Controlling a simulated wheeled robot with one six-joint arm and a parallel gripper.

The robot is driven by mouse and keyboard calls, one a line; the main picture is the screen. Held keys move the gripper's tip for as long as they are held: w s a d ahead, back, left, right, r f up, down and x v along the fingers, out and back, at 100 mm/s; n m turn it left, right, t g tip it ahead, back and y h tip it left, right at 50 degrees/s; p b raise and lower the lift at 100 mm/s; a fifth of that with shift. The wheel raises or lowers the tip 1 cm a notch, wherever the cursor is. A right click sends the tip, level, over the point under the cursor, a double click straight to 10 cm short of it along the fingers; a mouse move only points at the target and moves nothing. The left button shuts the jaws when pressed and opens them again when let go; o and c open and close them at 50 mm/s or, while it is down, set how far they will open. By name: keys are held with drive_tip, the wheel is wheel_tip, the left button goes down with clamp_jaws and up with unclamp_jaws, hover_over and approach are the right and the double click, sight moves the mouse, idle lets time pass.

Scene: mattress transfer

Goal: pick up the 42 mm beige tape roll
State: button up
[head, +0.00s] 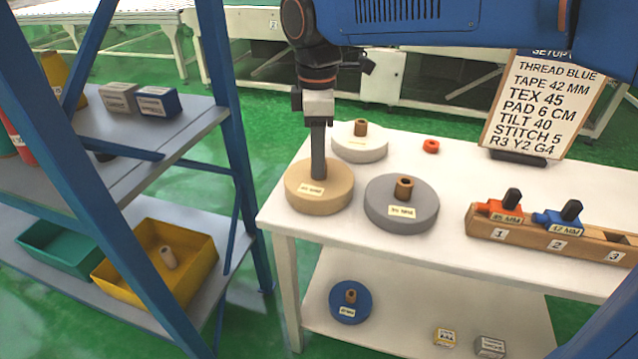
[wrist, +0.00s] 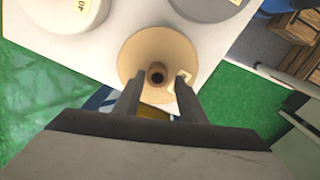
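The beige tape roll (head: 330,203) lies flat at the white table's near left corner; its label is too small to read surely. In the wrist view the roll (wrist: 140,52) shows a brown core (wrist: 157,73) with a dark hole. My gripper (head: 318,177) points down over the roll and hides its core in the head view. In the wrist view my gripper (wrist: 160,80) is open, one finger on each side of the core, with gaps visible. I cannot tell whether the fingertips touch the roll's top.
A grey roll (head: 385,215) lies close on the right, and a white roll (head: 350,149) behind. A wooden rack (head: 520,240) with orange and blue pieces stands at right. A blue-framed shelf (head: 150,150) stands left. A sign (head: 540,100) reads "TAPE 42 MM". A blue roll (head: 338,310) lies below.

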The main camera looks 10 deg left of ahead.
drive_tip(key=shift+f, duration=0.65)
clamp_jaws()
